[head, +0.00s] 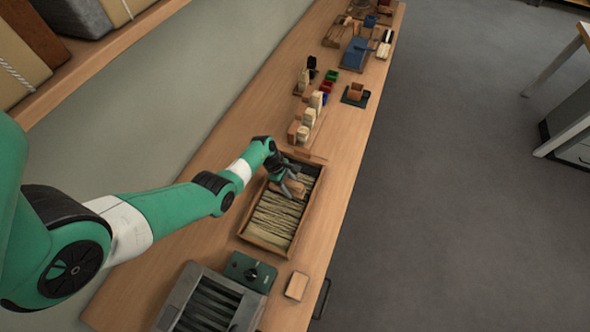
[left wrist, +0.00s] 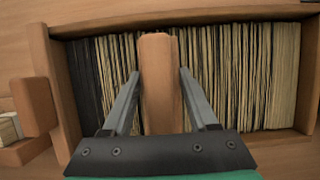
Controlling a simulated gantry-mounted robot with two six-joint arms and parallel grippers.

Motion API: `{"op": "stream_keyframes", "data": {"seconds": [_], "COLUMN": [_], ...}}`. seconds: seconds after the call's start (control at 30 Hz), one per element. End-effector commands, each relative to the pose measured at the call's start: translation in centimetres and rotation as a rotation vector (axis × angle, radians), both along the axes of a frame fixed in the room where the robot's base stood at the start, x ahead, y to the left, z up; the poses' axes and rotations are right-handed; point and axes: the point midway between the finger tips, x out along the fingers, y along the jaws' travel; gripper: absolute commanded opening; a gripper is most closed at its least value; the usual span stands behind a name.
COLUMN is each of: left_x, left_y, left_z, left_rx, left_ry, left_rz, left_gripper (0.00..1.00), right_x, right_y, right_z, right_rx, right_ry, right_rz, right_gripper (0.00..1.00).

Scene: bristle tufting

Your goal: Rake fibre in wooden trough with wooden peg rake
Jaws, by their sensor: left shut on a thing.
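The wooden trough (head: 268,244) lies on the bench, with rows of pale and dark fibre (head: 277,215) in it. The left wrist view shows the fibre (left wrist: 225,75) as strands packed side by side, dark at the left end and pale to the right. My left gripper (head: 294,186) is over the far part of the trough. It is shut on the wooden peg rake (left wrist: 160,80), whose brown wooden body shows between the fingers. The rake's pegs are hidden, so I cannot tell whether they touch the fibre. My right gripper is in neither view.
A green control box (head: 250,272) and a grey slotted unit (head: 205,302) stand at the near end of the bench, beside a small wooden block (head: 297,286). Wooden blocks (head: 309,117) and coloured bins (head: 331,76) stand beyond the trough. The bench's right edge is close.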

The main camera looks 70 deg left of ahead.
Motion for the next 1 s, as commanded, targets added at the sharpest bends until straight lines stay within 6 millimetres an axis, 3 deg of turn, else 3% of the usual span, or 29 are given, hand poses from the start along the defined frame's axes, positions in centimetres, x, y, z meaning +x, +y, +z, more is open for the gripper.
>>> {"op": "stream_keyframes", "data": {"seconds": [0.03, 0.1, 0.5, 0.8, 1.0], "left_x": [-0.7, -1.6, -6.8, -10.7, -12.4], "left_y": [-0.8, -1.7, -7.1, -11.1, -13.0], "left_z": [1.0, 0.9, 0.7, 0.6, 0.2], "left_rx": [-0.003, -0.003, -0.003, -0.004, 0.000], "left_ry": [0.003, 0.003, 0.003, 0.002, 0.000], "left_rz": [0.000, 0.000, 0.000, -0.001, 0.000], "left_gripper": [0.00, 0.00, 0.00, 0.00, 0.00], "right_x": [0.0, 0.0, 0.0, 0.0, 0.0], "right_y": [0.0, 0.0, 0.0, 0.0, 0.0], "right_z": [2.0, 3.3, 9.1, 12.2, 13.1], "right_rx": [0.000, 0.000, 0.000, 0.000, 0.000], "right_ry": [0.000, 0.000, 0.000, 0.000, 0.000], "right_rz": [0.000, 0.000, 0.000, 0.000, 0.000], "right_gripper": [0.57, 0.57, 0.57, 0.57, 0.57]}}
